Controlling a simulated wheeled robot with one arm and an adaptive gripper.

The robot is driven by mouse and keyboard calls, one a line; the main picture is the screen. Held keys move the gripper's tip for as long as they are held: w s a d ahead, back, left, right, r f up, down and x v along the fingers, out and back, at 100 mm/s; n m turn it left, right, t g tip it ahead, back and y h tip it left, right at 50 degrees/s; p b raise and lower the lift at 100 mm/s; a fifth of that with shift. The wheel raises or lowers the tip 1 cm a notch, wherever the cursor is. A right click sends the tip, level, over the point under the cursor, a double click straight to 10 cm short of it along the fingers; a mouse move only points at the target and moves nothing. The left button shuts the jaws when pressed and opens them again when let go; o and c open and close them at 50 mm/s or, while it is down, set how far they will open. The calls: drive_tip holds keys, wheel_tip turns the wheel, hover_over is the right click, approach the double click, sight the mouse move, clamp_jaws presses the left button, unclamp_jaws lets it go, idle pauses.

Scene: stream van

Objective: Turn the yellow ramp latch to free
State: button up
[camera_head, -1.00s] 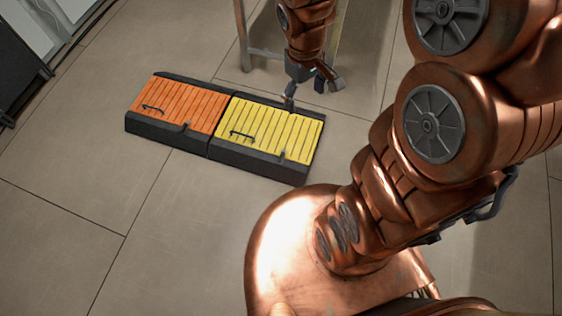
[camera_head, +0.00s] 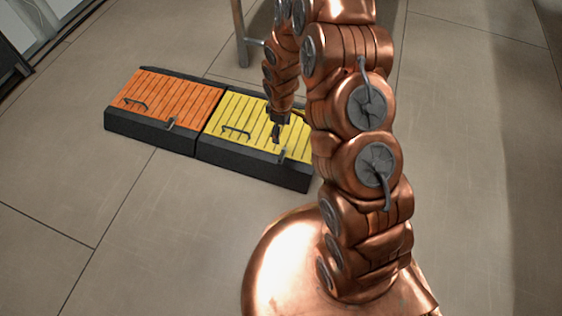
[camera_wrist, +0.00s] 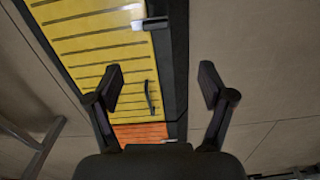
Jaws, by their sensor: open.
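The yellow ramp (camera_head: 236,118) lies on the floor with a dark border, and it fills the middle of the wrist view (camera_wrist: 95,45). Its latch (camera_head: 283,155) is a small grey lever at the ramp's front edge. In the wrist view the latch (camera_wrist: 154,23) shows near the top, across the dark border, with a pale piece at its left end. My gripper (camera_head: 277,134) hangs over the yellow ramp, near the latch. In the wrist view its two fingers (camera_wrist: 161,84) are spread and empty, with the latch beyond them, apart from both.
An orange ramp (camera_head: 170,97) with its own handle and latch adjoins the yellow one on the left. A dark handle (camera_wrist: 150,97) stands on the yellow ramp between my fingers in the wrist view. A metal-legged stand (camera_head: 240,35) is behind. The floor in front is clear.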

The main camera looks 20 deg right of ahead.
drive_tip(key=n+b, duration=0.1)
drive_tip(key=b, duration=0.2)
hover_over(281, 155)
wheel_tip(281, 155, down, 10)
drive_tip(key=shift+d+f, duration=0.1)
drive_tip(key=shift+f, duration=0.1)
wheel_tip(281, 155, down, 7)
drive_tip(key=b, duration=0.2)
drive_tip(key=shift+f+b, duration=0.2)
drive_tip(key=shift+b, duration=0.2)
drive_tip(key=shift+c, duration=0.4)
drive_tip(key=c, duration=1.1)
